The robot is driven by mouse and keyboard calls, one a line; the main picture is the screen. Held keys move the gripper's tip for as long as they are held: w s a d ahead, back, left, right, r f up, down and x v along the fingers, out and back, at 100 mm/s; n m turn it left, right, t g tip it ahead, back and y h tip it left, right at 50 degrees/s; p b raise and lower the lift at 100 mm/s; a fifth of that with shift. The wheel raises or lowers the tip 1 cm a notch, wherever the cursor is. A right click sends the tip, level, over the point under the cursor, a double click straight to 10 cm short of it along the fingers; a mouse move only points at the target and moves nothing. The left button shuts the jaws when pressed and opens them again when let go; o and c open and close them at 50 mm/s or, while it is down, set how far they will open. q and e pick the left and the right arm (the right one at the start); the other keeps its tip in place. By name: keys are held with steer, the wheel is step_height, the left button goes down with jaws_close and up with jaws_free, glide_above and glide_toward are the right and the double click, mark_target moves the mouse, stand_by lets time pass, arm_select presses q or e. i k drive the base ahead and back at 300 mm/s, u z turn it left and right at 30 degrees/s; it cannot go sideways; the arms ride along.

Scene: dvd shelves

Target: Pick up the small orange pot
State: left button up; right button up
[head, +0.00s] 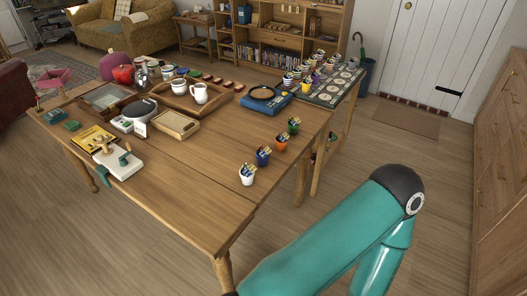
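The small orange pot (281,144) stands upright on the wooden table (205,205), near its right edge. Small colourful items stick out of its top. It is in a row of similar pots, between a blue pot (262,158) in front and a green pot (293,127) behind. A white pot (247,175) is at the near end of the row. My teal arm comes in from the bottom and bends at the right, apart from the pots. Neither gripper is in view.
A blue stove-like item with a pan (262,93) stands behind the pots. A tray with white mugs (199,93) and a wooden box (176,125) are further left. A side table (325,97) with striped cups adjoins at the back right. The near table middle is clear.

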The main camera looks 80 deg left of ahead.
mark_target(281, 141)
steer(key=i, duration=1.1)
steer(key=u, duration=1.95)
steer(key=i, duration=0.1)
steer(key=u, duration=0.95)
